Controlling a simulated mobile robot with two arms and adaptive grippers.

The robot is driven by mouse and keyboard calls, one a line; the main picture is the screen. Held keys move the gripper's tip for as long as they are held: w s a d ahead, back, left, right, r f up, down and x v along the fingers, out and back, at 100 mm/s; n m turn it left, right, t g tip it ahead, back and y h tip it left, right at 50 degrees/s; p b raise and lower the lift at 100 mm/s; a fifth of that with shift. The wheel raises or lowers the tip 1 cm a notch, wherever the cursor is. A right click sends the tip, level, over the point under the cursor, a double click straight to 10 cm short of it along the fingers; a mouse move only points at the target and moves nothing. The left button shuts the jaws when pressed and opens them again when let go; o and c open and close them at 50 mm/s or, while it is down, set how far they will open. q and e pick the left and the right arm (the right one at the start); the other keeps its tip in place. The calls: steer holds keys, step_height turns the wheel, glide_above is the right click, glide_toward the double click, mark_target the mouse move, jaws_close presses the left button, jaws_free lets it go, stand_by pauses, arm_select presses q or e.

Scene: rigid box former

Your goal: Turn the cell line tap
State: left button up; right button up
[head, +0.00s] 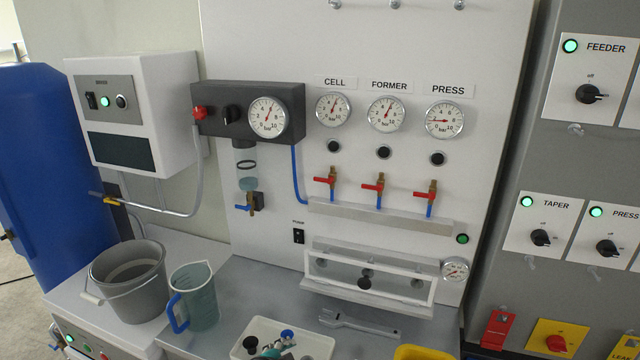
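The cell line tap (325,181) is on the white panel, below the gauge (333,109) labelled CELL. It has a brass body and a red lever lying roughly crosswise, pointing left. A blue hose (298,175) runs down from the dark regulator block to the manifold near this tap. Two similar red-lever taps stand to its right, under FORMER (374,186) and PRESS (426,195), with levers also roughly crosswise. The CELL needle points upward; its exact reading is too small to tell. Neither of my grippers is in view.
A grey manifold rail (380,217) runs under the taps. Below are a white-framed box (370,279), a wrench (358,324), a white tray (318,346) of small parts, a jug (196,296) and a bucket (128,282). The space before the taps looks clear.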

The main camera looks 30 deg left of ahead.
arm_select(q)
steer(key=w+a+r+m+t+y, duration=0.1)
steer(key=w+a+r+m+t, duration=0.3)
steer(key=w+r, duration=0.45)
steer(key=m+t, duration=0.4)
glide_toward(318, 180)
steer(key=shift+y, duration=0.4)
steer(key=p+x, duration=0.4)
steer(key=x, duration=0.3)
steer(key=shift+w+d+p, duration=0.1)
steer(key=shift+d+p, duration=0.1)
steer(key=shift+p, duration=0.1)
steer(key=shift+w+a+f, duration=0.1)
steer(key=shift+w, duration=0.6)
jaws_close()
